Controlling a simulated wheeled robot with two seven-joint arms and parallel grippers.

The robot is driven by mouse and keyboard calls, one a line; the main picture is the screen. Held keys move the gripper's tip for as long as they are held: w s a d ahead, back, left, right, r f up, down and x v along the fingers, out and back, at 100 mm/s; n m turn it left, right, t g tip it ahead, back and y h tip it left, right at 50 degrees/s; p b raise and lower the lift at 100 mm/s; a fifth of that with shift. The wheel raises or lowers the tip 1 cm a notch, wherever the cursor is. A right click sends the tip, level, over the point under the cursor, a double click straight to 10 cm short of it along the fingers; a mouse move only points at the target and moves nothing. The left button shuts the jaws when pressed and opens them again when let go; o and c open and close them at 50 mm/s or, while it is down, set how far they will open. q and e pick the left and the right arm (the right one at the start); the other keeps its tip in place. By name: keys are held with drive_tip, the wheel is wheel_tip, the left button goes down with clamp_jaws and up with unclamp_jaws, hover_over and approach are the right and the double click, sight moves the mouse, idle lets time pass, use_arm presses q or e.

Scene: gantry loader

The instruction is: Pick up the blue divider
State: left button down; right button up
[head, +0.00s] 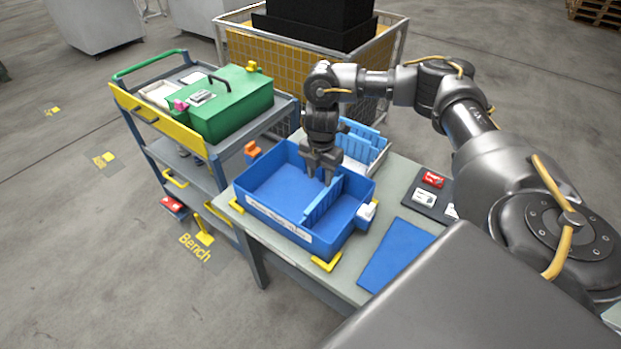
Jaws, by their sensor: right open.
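A blue divider (322,203) stands upright inside the blue bin (264,213) on the bench, across its width and right of the middle. My right gripper (321,178) points down over the bin, with its fingers at the divider's upper far end. It is open. I cannot tell whether the fingers straddle the divider or are only beside it. More blue dividers (362,137) stand in a pale tray behind the bin, partly hidden by my right arm. My left gripper is not in view.
A grey bench (345,290) carries the bin, a blue sheet (397,254) and a dark board (424,203) with small red and white boxes. A cart with a green case (228,105) stands at left. A yellow mesh cage (270,60) is behind.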

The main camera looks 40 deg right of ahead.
sight(322, 201)
drive_tip(key=shift+s+f, duration=0.35)
drive_tip(key=shift+s, duration=0.3)
drive_tip(key=shift+s+f, duration=0.35)
drive_tip(key=shift+s, duration=0.25)
wheel_tip(322, 201, down, 2)
drive_tip(key=shift+f+b, duration=0.15)
drive_tip(key=shift+b, duration=0.2)
drive_tip(key=shift+w+f, duration=0.65)
drive_tip(key=shift+f, duration=0.1)
drive_tip(key=shift+s+a+f, duration=0.1)
drive_tip(key=shift+s, duration=0.15)
wheel_tip(322, 201, down, 5)
drive_tip(key=shift+r, duration=0.15)
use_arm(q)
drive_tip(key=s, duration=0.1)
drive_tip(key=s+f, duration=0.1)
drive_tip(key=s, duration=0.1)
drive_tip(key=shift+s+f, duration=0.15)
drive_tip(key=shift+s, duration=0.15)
use_arm(e)
drive_tip(key=shift+c, duration=0.3)
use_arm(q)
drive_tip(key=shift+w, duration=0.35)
use_arm(e)
clamp_jaws()
